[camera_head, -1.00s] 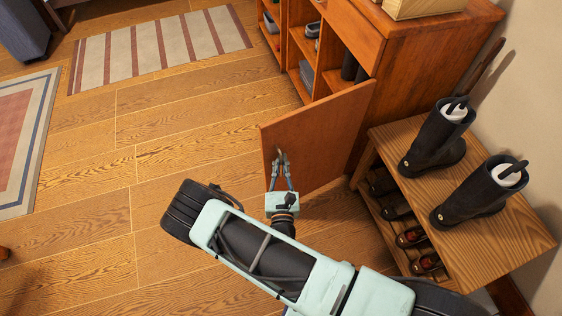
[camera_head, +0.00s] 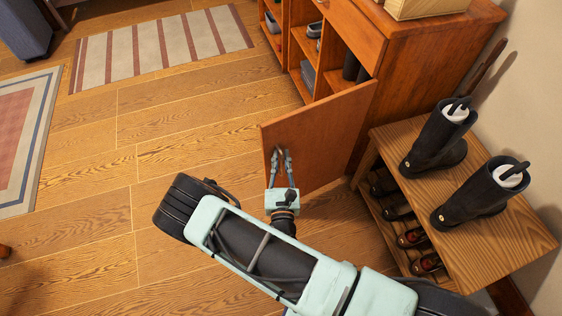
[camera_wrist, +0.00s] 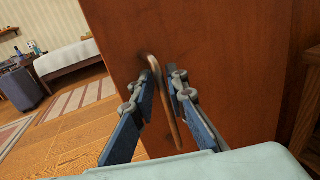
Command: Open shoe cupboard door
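The shoe cupboard (camera_head: 400,60) stands at the top right of the head view. Its wooden door (camera_head: 325,140) is swung wide open, and shoes show on the shelves inside. My gripper (camera_head: 281,152) is at the outer face of the door, near its free edge. In the wrist view, the door (camera_wrist: 220,60) fills the middle, and its curved metal handle (camera_wrist: 163,95) runs between the two fingers of my gripper (camera_wrist: 162,82). The fingers are apart, with a gap on the sides of the handle. The handle is mostly hidden by the fingers in the head view.
A wooden shoe bench (camera_head: 480,215) with black boots (camera_head: 436,142) on top and shoes below stands right of the door. A striped rug (camera_head: 160,45) and a bordered rug (camera_head: 25,130) lie to the left. The wooden floor between is clear.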

